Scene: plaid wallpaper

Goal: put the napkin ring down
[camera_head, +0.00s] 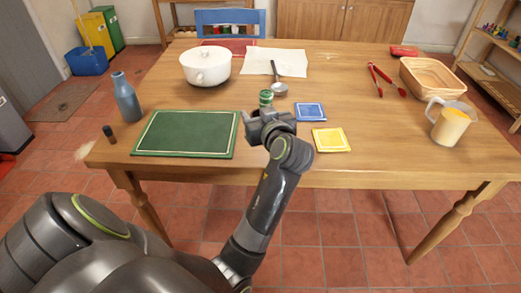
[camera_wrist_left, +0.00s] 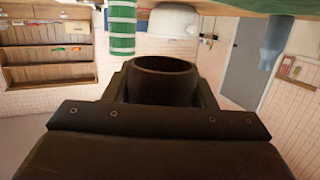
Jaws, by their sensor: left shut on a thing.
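The napkin ring (camera_wrist_left: 163,75) looks like a dark brown, open round band in the left wrist view. My left gripper (camera_wrist_left: 160,95) is shut on it, with a jaw on either side. In the head view my left gripper (camera_head: 264,122) is over the table's near edge, just right of the green placemat (camera_head: 187,133). I cannot make out the ring in the head view. My right gripper is not in view.
A green-and-white striped cylinder (camera_head: 266,98) stands just beyond the gripper. Blue (camera_head: 310,112) and yellow (camera_head: 331,140) squares lie to its right. Bare wood (camera_head: 385,140) lies right of the yellow square.

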